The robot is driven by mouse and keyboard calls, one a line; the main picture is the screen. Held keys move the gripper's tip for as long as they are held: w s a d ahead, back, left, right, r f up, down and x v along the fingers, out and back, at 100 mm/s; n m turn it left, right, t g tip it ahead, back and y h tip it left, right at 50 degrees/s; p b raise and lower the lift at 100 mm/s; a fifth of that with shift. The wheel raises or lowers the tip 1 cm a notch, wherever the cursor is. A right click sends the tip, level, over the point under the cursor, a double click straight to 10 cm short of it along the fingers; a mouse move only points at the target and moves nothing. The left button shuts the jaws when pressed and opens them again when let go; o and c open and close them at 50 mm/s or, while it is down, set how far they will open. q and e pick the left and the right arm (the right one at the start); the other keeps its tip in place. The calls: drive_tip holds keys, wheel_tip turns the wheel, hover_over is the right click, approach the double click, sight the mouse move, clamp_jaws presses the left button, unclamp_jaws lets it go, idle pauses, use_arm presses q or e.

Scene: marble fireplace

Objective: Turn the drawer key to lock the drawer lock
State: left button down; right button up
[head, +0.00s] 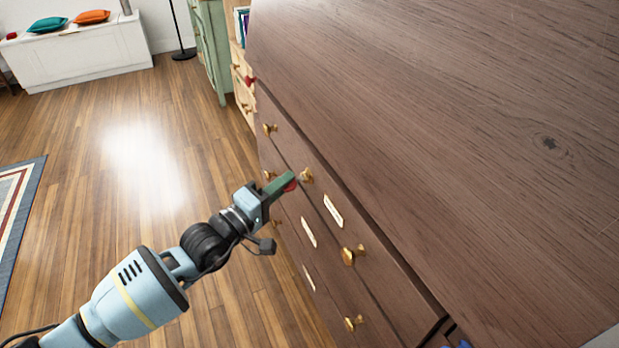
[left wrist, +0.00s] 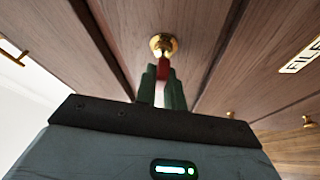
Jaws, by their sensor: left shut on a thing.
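The brown wooden dresser (head: 480,120) has drawers down its front. My left gripper (head: 284,184) has green fingers and is at the upper part of the drawer front. It is shut on a small red key (head: 291,186), mostly covered by the fingers. In the left wrist view, the red key (left wrist: 163,68) shows between the fingertips (left wrist: 162,84), right at a round gold fitting (left wrist: 163,44) on the drawer front. How deep the key sits and its turn angle cannot be told. A gold knob (head: 306,175) is close beside the fingers in the head view. My right gripper is not in view.
More gold knobs (head: 352,255) and white label plates (head: 333,210) stand out on the drawer fronts. A small red object (head: 250,80) is near the dresser's far end. A green cabinet (head: 212,50) stands beyond.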

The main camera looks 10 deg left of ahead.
use_arm(q)
drive_tip(key=shift+d+m+h+b, duration=0.25)
drive_tip(key=shift+m+h+b, duration=0.15)
drive_tip(key=shift+m+b, duration=0.45)
drive_tip(key=shift+r+m+h+b, duration=0.25)
drive_tip(key=shift+m+b, duration=0.25)
drive_tip(key=shift+m, duration=0.25)
